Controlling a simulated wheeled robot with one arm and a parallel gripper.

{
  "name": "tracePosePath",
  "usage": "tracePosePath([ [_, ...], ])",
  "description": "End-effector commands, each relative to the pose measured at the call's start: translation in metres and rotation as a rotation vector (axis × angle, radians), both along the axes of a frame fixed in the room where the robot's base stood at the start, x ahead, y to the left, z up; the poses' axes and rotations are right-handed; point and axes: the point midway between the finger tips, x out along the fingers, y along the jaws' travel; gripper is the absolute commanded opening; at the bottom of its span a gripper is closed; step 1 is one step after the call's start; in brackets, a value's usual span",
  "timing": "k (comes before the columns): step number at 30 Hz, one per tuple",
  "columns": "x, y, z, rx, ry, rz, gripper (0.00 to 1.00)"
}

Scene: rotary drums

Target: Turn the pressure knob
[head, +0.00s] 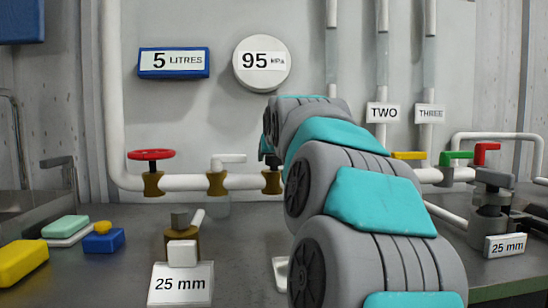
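A round white dial (249,78) marked 95 kPa is on the grey wall panel, above the white pipe. No knob in view carries a readable pressure label, so I cannot tell which one it is. Along the pipe are a red handwheel (151,155) on a brass valve, a white lever (228,159) on a second brass valve, and a third brass valve (271,182). My gripper (266,152) shows only as a dark bit at the far end of my arm, just above the third valve. My arm hides the rest of it. I cannot see whether it touches the valve.
A blue 5 LITRES sign (174,72) is left of the dial. Yellow (407,156), green (455,158) and red (484,151) levers are at right. A brass fitting (180,238) with a 25 mm card stands in front. A yellow block (22,262) lies at left.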

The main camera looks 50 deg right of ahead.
Motion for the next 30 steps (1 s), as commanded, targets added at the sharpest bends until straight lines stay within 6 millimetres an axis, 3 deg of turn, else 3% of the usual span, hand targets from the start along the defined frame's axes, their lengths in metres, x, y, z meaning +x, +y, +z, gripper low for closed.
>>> tracePosePath([
  [4, 0.0, 0.0, 0.0, 0.0, 0.0, 0.0, 0.87],
  [17, -0.006, 0.005, 0.003, -0.001, -0.001, 0.0, 0.88],
  [30, -0.052, 0.041, 0.027, -0.001, -0.002, 0.0, 0.88],
])
